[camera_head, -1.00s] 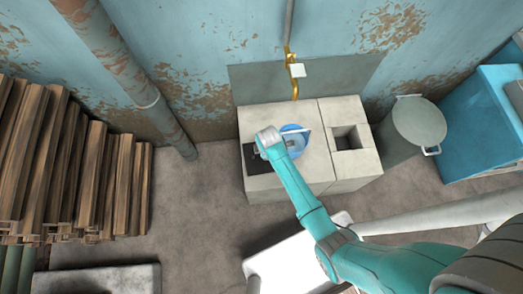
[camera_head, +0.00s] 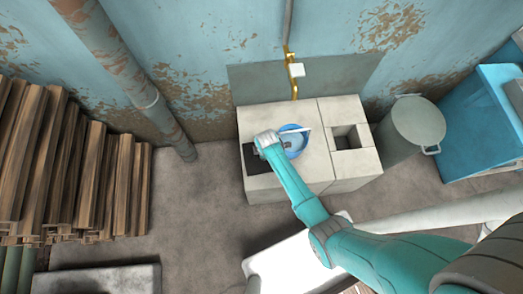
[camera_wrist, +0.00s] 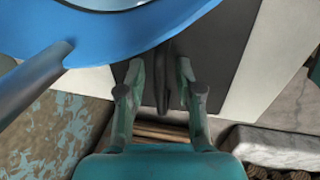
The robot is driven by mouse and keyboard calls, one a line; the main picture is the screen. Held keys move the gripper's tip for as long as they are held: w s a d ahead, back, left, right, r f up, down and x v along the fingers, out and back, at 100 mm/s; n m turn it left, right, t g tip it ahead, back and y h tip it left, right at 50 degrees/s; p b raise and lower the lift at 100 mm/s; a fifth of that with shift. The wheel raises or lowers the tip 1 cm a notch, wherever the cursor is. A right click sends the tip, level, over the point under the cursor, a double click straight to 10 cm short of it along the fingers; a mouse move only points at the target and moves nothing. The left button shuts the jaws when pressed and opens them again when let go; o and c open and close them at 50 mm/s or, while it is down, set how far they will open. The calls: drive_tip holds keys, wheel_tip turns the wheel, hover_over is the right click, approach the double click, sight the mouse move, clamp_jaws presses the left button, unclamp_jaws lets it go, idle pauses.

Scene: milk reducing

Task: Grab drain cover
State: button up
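A dark flat plate (camera_head: 254,165), which looks like the drain cover, lies in the top of the pale block counter (camera_head: 315,165), left of a blue round vessel (camera_head: 293,134). In the wrist view the dark plate (camera_wrist: 215,45) has a narrow raised dark bar, seemingly its handle (camera_wrist: 164,75). My gripper (camera_wrist: 162,95) is open, one finger on each side of the bar with gaps to both. Whether the fingertips touch the plate cannot be told. In the head view my wrist hides the fingers and part of the plate.
The blue vessel (camera_wrist: 110,35) and its rod-like handle (camera_wrist: 35,80) are close to my gripper at upper left. A square opening (camera_head: 350,137) is in the counter's right part. A grey lidded can (camera_head: 415,122) stands at right, and stacked planks (camera_head: 80,165) at left.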

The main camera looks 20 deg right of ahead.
clamp_jaws()
